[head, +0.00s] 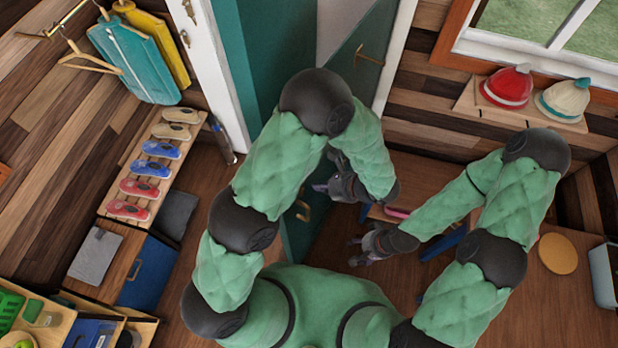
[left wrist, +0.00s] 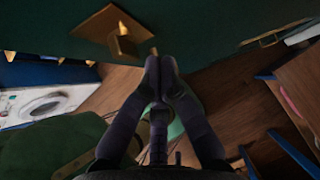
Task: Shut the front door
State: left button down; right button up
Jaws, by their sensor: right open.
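The front door (head: 298,240) is a dark green panel standing open into the room, left of the white frame, partly hidden behind my left arm. Its brass handle (head: 303,211) shows low on the panel; the left wrist view shows a brass handle and plate (left wrist: 122,42). My left gripper (head: 318,187) is near the door's face. In the left wrist view its fingertips (left wrist: 159,62) are together, close to the handle, with nothing visible between them. My right gripper (head: 353,252) is open and empty, lower and to the right.
Another green panel with a brass handle (head: 368,55) stands in the doorway. A shoe rack (head: 150,170) and cabinet (head: 150,272) are on the left. A low bench (head: 376,213) is behind my grippers. A shelf with knit hats (head: 508,86) is at the upper right.

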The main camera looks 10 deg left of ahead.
pick_arm(q)
jog(key=a, duration=0.2)
jog(key=w+a+p, duration=0.1)
jog(key=shift+a, duration=0.4)
jog(key=shift+w+a, duration=0.1)
jog(key=shift+w, duration=0.05)
